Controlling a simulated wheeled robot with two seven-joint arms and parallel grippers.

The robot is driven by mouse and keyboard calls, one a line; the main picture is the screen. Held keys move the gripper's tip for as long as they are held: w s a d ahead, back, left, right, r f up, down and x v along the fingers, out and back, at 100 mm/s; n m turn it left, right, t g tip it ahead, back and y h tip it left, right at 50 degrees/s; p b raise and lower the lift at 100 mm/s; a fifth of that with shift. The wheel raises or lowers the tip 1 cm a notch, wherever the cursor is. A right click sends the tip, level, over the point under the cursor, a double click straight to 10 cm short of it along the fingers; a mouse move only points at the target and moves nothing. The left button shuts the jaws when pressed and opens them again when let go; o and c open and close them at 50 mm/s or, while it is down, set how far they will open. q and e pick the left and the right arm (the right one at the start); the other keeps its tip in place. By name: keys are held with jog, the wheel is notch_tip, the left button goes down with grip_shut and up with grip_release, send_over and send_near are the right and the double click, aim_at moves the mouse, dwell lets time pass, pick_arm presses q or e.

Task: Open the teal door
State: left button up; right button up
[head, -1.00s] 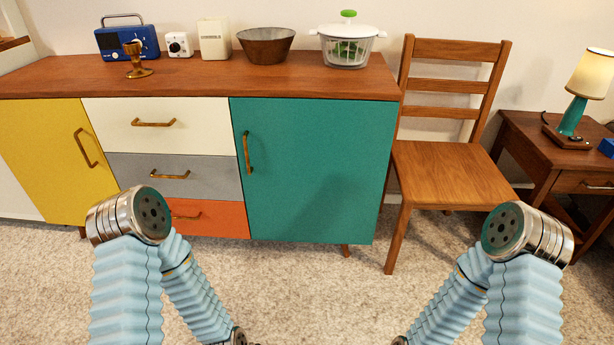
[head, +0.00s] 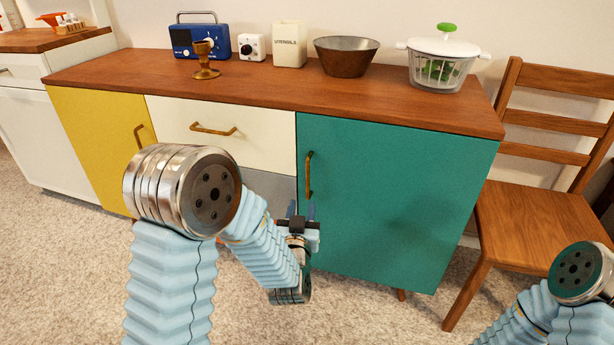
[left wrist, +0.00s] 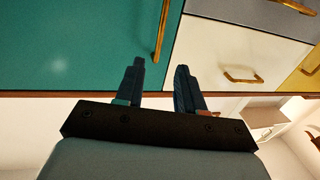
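The teal door (head: 400,195) is shut on the right side of the sideboard. Its brass vertical handle (head: 308,175) is near the door's left edge. My left gripper (head: 300,212) is in front of the sideboard, just below and left of that handle, apart from it. In the left wrist view, the two dark fingers of my left gripper (left wrist: 160,88) are spread with nothing between them. The teal door (left wrist: 75,45) fills the upper left there, and its handle (left wrist: 162,30) lies beyond the fingertips. My right gripper is not in view; only part of the right arm shows at lower right.
A wooden chair (head: 540,220) stands close to the right of the sideboard. White (head: 220,130) and grey drawers and a yellow door (head: 90,145) are left of the teal door. A salad spinner (head: 442,60) and bowl (head: 346,55) stand on top. Carpet lies in front.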

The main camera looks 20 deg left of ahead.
aim_at(308, 178)
pick_arm(q)
jog(key=w, duration=0.4)
jog(key=w+a+p, duration=0.1)
jog(key=w, duration=0.3)
jog(key=w+a, duration=0.1)
jog(key=w, duration=0.3)
jog(key=shift+w+f+p, duration=0.1)
jog(key=shift+w+p, duration=0.15)
jog(key=shift+p, duration=0.05)
jog(key=shift+c, duration=0.2)
grip_shut()
